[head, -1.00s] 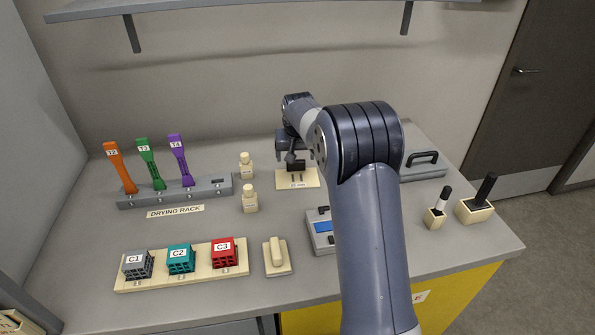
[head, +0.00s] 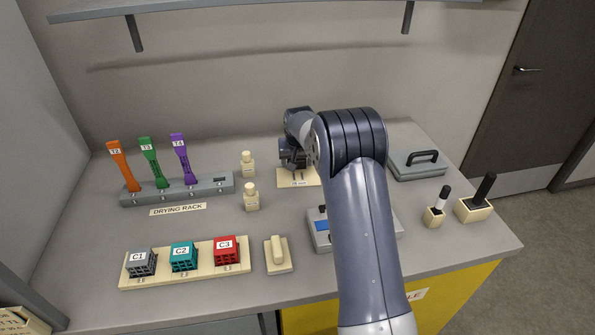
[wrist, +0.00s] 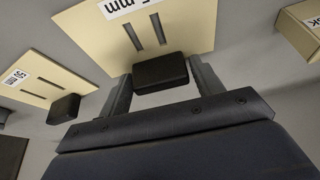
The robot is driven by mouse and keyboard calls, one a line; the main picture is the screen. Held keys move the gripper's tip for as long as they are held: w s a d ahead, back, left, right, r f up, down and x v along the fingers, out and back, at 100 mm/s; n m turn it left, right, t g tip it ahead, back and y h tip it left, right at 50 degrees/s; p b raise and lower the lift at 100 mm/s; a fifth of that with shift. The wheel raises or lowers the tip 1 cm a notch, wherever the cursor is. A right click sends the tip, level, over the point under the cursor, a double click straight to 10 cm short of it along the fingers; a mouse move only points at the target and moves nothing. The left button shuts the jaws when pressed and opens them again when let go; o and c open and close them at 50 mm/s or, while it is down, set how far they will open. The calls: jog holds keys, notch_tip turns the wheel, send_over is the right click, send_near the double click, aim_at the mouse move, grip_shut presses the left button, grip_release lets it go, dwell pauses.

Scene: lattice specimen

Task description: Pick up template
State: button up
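The template is a beige plate (wrist: 180,25) with two slots, a white label whose mm number is partly cut off, and a black block handle (wrist: 160,72). In the head view, the plate (head: 284,178) lies on the bench towards the back, its handle hidden by my arm. In the wrist view, my gripper (wrist: 162,75) has one finger on each side of the handle, very close to it. I cannot tell whether the fingers press on it.
A second beige plate (wrist: 40,75) marked 50 mm, with a black block, lies left in the wrist view. Two small bottles (head: 251,197), the drying rack (head: 215,188) and a grey-lidded case (head: 418,170) stand around. A blue-screened device (head: 320,238) is partly behind my arm.

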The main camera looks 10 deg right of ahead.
jog(key=c, duration=0.6)
jog(key=shift+r, duration=0.1)
